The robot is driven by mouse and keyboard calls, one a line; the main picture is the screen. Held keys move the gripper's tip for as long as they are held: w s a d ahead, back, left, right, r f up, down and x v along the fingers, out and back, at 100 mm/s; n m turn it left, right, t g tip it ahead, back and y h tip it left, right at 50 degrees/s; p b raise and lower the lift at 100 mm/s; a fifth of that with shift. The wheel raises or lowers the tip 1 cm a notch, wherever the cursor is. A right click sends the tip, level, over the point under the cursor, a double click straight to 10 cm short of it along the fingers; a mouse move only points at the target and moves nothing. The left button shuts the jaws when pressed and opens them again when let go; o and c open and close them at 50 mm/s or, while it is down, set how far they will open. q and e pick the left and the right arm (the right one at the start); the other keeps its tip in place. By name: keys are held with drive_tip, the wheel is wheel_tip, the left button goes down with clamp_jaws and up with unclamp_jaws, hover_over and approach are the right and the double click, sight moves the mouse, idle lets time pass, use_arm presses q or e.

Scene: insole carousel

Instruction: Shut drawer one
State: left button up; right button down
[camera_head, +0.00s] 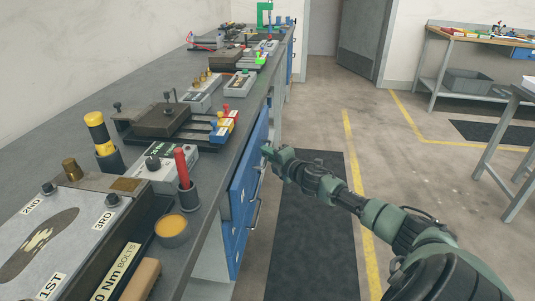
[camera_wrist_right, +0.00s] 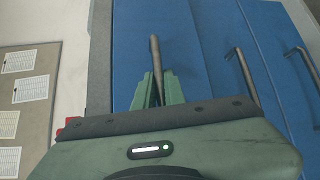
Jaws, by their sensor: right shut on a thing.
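Blue drawer fronts (camera_head: 243,184) line the bench's side in the head view. My right gripper (camera_head: 267,152) is at the upper front, its arm reaching in from the lower right. In the right wrist view, my right gripper (camera_wrist_right: 156,92) is shut on a metal bar handle (camera_wrist_right: 155,58) of the top blue drawer (camera_wrist_right: 185,50), just below the grey bench edge. No drawer number is readable. I cannot tell how far this drawer stands out. My left gripper is not in view.
Further drawer handles show in the right wrist view, the nearer one (camera_wrist_right: 243,75) beside my gripper. The grey bench top (camera_head: 205,165) carries fixtures, a red-handled tool (camera_head: 181,165) and a cup (camera_head: 172,229). The floor beside the drawers, with a dark mat (camera_head: 310,240), is clear.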

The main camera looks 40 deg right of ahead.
sight(257, 153)
drive_tip(key=shift+f, duration=0.1)
idle(0.7)
